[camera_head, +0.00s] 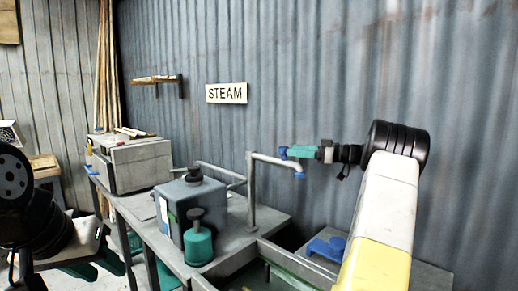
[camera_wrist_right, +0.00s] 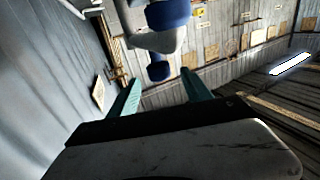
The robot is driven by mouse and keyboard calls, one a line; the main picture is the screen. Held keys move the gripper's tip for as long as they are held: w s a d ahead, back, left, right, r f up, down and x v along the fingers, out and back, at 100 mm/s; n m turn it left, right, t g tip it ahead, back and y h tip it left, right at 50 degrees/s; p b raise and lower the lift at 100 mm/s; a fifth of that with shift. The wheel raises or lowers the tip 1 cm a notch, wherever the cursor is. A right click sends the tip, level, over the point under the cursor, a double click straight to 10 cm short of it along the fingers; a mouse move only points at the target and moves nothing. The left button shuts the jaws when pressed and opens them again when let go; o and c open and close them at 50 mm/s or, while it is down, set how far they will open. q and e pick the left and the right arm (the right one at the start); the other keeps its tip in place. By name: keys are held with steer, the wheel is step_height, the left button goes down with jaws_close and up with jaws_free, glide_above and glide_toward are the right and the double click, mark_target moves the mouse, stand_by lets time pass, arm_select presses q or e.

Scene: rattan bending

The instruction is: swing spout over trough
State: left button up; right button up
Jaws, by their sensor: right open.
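The spout (camera_head: 272,160) is a grey pipe arm on an upright post, with a blue tip hanging at its right end. My right gripper (camera_head: 292,153), with green fingers, is at the spout's outer end, beside a blue part there. In the right wrist view, my right gripper (camera_wrist_right: 160,88) is open, with the spout's blue ends (camera_wrist_right: 159,71) ahead and between the finger lines; contact cannot be made out. The trough (camera_head: 262,246) is at the bottom middle, partly hidden by my right arm. My left gripper (camera_head: 102,268) is low at the left, its green fingers apart and empty.
A grey box with a black cap (camera_head: 190,205) and a green bottle (camera_head: 198,243) stand on the bench left of the spout post. A blue object (camera_head: 326,248) lies on the surface beyond the trough. The corrugated wall with a STEAM sign (camera_head: 226,93) is close behind.

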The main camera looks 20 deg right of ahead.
mark_target(276, 160)
steer(key=x, duration=0.7)
steer(key=shift+w+a, duration=0.3)
jaws_close()
stand_by(1.2)
